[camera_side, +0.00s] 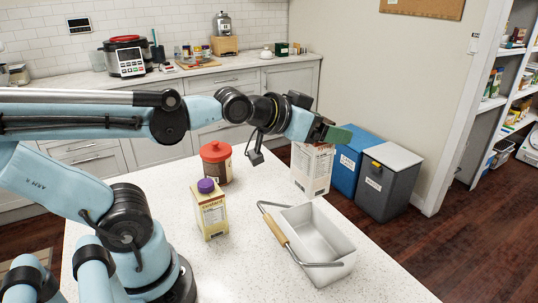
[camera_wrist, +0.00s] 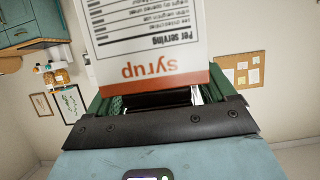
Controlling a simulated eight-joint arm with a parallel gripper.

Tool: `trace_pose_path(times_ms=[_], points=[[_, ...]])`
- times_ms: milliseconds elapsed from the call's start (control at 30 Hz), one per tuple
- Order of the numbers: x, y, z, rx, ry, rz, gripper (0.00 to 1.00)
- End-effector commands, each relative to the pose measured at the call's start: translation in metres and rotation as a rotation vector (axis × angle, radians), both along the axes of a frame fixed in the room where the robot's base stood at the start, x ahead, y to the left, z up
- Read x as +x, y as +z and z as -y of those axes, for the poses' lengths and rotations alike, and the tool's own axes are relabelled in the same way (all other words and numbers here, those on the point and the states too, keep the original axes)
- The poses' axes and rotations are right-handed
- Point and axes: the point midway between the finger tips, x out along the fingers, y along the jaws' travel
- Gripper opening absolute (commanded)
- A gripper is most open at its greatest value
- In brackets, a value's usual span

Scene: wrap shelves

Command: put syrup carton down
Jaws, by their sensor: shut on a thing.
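The syrup carton (camera_side: 312,172) is white with printed panels and an orange band. In the side view it hangs upright from my gripper (camera_side: 328,132), at the far edge of the white speckled table (camera_side: 200,272). I cannot tell whether its base touches the tabletop. In the wrist view the carton (camera_wrist: 145,40) fills the upper middle, its "syrup" lettering upside down. My gripper's green fingers (camera_wrist: 165,100) are shut on the carton; the grip itself is partly hidden.
A metal basket (camera_side: 318,245) with a wooden handle stands in front of the carton. A custard carton (camera_side: 211,212) with a purple cap and a red-lidded jar (camera_side: 216,165) stand to the left. Blue (camera_side: 358,160) and grey bins (camera_side: 388,183) are beyond the table.

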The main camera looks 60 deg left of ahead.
Motion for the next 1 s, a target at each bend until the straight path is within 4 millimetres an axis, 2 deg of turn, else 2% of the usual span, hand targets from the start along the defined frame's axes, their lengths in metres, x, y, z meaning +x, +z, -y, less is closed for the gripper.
trace_pose_path(times_ms=[200, 500, 600, 1000], points=[[-0.001, 0.044, 0.000, 0.000, 0.000, 0.002, 0.00], [-0.001, 0.099, 0.000, 0.001, -0.001, 0.002, 0.00], [-0.007, 0.084, 0.006, -0.001, -0.040, 0.002, 0.00], [-0.035, 0.050, 0.040, -0.005, -0.262, -0.001, 0.00]])
